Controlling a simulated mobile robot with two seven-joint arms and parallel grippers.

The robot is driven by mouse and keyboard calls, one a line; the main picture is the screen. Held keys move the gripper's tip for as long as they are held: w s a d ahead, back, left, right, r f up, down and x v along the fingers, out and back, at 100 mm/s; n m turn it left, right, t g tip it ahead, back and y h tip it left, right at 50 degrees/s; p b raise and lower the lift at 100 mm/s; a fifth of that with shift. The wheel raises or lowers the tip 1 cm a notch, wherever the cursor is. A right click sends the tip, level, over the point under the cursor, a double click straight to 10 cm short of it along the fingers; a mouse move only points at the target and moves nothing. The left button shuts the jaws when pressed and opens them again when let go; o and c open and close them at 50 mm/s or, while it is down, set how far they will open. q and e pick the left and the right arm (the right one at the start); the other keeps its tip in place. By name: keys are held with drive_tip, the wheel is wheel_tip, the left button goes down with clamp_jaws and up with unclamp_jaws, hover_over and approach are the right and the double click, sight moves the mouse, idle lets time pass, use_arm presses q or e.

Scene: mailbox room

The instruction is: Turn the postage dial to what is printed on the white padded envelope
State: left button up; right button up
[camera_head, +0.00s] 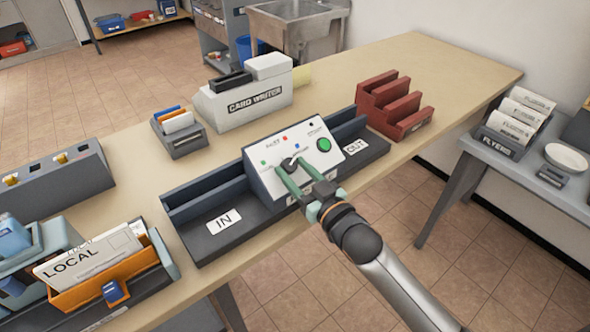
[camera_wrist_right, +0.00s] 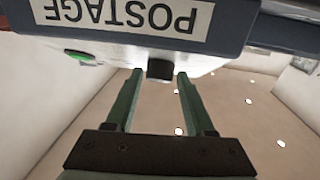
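The postage machine (camera_head: 305,155) stands between the IN and OUT trays, with a white sloped panel and coloured marks. Its dark dial knob (camera_head: 287,163) is near the panel's middle; the marks are too small to read. My right gripper (camera_head: 290,168) is at the dial. In the right wrist view the black knob (camera_wrist_right: 160,70) lies between the tips of the open fingers (camera_wrist_right: 160,78), with a gap on each side. The POSTAGE label (camera_wrist_right: 125,15) shows upside down above. I cannot pick out a white padded envelope. My left gripper is not in view.
A green button (camera_head: 324,145) is right of the dial. The IN tray (camera_head: 205,235) and OUT tray (camera_head: 372,150) flank the machine. A card writer (camera_head: 245,105), a red rack (camera_head: 395,105) and an orange LOCAL bin (camera_head: 105,285) share the table.

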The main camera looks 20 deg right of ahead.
clamp_jaws()
